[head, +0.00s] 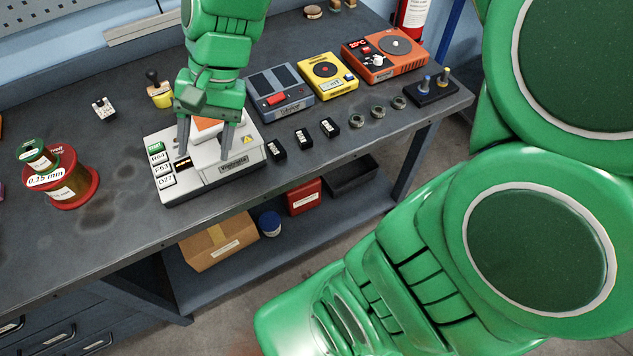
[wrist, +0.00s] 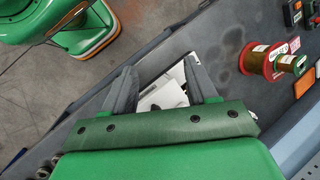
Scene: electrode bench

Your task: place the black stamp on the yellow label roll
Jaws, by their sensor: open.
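The yellow label roll (head: 161,99) stands on the bench in the head view, left of my forearm. The black stamp (head: 152,76) shows directly at the roll's upper left, its dark knob upright; it looks to be on the roll, but I cannot tell whether it rests on it or stands just behind. My gripper (head: 205,148) is open and points down over the white machine (head: 228,173), well to the right of and nearer than the roll. In the wrist view its two fingers (wrist: 162,78) are apart, with white machine surface between them. Neither stamp nor roll is recognisable there.
Red and green wire spools (head: 66,192) stand at the left. A grey device (head: 279,92), a yellow device (head: 327,76) and an orange device (head: 383,56) line the back right. Small black blocks (head: 303,139) lie near the front edge. Bench is clear between spools and white machine.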

